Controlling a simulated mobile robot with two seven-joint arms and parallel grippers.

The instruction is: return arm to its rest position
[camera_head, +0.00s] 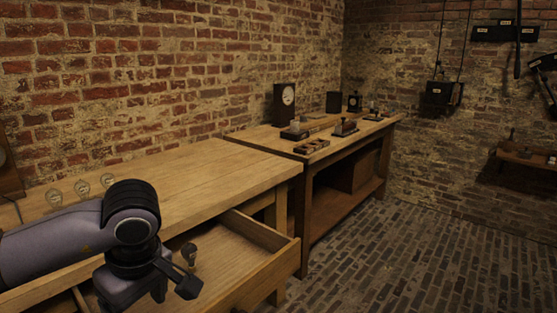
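My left arm comes in from the left over the near wooden workbench, and my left gripper (175,287) hangs at its end over the open drawer (245,262). Its fingertips are dark and small, so I cannot tell whether it is open or shut. A small dark round-headed piece (189,252) shows in the drawer area just behind the gripper; I cannot tell whether they touch. My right gripper is not in view.
Several small round glass-like pieces (82,188) stand in a row on the near workbench (200,165). A second bench (330,142) holds a clock (285,103) and small devices. The brick floor (400,255) at right is clear.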

